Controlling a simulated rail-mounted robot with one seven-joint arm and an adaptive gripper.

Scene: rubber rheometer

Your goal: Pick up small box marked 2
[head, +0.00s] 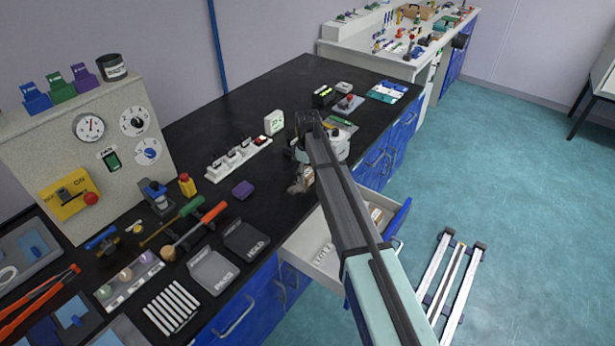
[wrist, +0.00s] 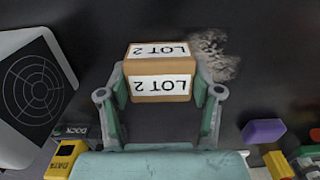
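The small box marked LOT 2 (wrist: 160,88) is brown with white labels and sits between the two fingers of my gripper (wrist: 160,95) in the wrist view. I cannot tell whether the box touches the counter.
An open drawer (head: 312,262) with small boxes inside lies below the counter's front edge. A grey smudge (wrist: 212,52) marks the counter beside the box. A purple block (head: 243,189), a white rack (head: 238,158) and black-and-grey trays (head: 246,241) stand to the left.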

